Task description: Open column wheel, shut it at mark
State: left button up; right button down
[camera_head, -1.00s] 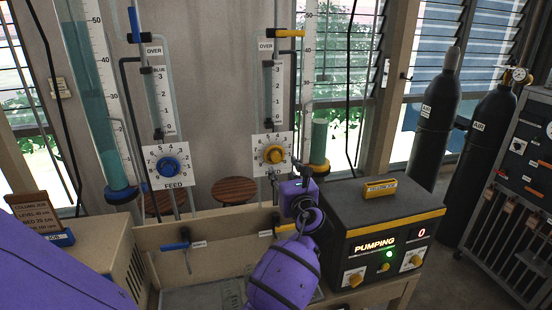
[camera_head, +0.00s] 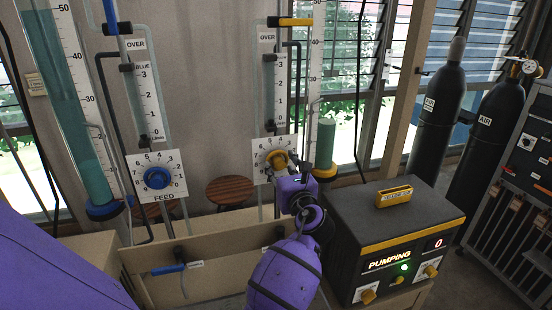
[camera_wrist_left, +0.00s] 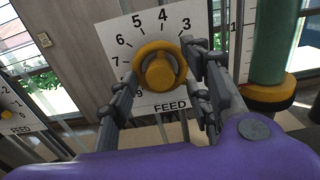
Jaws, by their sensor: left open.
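The yellow wheel (camera_head: 277,160) sits on a white FEED dial plate below the right-hand tube. In the left wrist view the yellow wheel (camera_wrist_left: 160,72) lies between the two fingers of my left gripper (camera_wrist_left: 162,62). The fingers are apart, one on each side; whether either touches the rim I cannot tell. In the head view my left gripper (camera_head: 290,170) partly covers the plate. The yellow-based column (camera_head: 325,145) holds green material. The blue wheel (camera_head: 157,178) has its own FEED plate, beside a blue-based column (camera_head: 85,150) with teal liquid. My right gripper is not in view.
A black pump box (camera_head: 395,225) reads PUMPING and 0, with a green light lit and a yellow block on top. A beige trough (camera_head: 200,250) with a blue-handled valve lies below the plates. A round stool and dark gas cylinders (camera_head: 437,120) stand behind.

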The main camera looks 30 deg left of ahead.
pick_arm(q)
jog(key=shift+w+a+f, duration=0.2)
jog(key=shift+w+a, duration=0.05)
jog(key=shift+a, duration=0.05)
jog(key=shift+s+d+r, duration=0.15)
jog(key=shift+r, duration=0.1)
jog(key=shift+w+a+r, duration=0.15)
jog(key=shift+w+a, duration=0.2)
jog(key=shift+a, duration=0.1)
jog(key=o, duration=0.4)
jog(key=shift+c, duration=0.2)
jog(key=shift+a, duration=0.1)
grip_shut()
